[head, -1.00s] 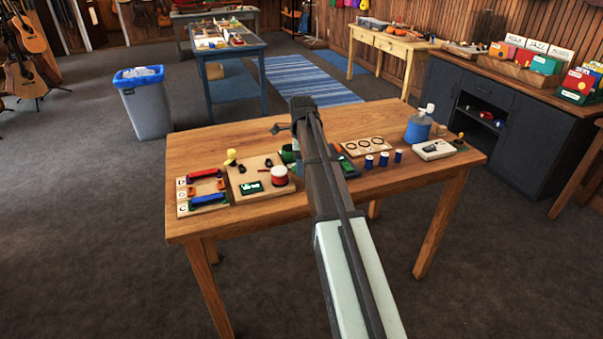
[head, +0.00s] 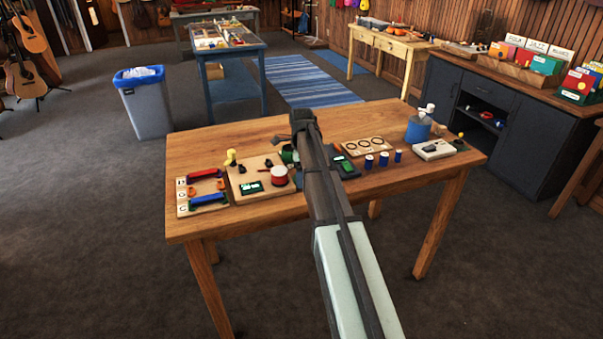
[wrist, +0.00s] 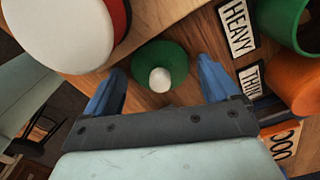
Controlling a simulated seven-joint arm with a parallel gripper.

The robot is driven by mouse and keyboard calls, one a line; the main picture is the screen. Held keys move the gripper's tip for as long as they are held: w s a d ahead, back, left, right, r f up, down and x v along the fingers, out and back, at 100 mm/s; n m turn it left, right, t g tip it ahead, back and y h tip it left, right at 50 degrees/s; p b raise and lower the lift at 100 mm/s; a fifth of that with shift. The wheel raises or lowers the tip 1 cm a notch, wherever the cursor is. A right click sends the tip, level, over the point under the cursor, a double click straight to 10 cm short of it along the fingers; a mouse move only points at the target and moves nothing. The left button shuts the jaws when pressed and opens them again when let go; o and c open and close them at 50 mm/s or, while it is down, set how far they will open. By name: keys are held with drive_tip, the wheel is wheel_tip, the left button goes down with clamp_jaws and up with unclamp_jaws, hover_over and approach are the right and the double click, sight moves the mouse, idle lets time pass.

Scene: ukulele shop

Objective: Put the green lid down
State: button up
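In the wrist view the green lid (wrist: 148,57) is a small round disc with a white knob (wrist: 160,80). It appears to lie on the wooden table top, between and just past my fingertips. My gripper (wrist: 159,68) is open, with one blue finger on each side of the lid and a visible gap to it on both sides. Nothing is held. In the head view my own arm hides the gripper, and I cannot make out the lid there.
A red and white round container (head: 279,176) stands close by on a wooden board; it also shows in the wrist view (wrist: 60,30). A green cylinder (wrist: 284,20) and an orange cylinder (wrist: 295,82) stand right of the gripper, by labels reading HEAVY and THIN. The table's front (head: 350,200) is clear.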

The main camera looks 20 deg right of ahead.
drive_tip(key=shift+o, duration=0.4)
drive_tip(key=shift+r, duration=0.1)
wheel_tip(320, 180, up, 12)
idle(0.4)
drive_tip(key=shift+a, duration=0.1)
idle(0.3)
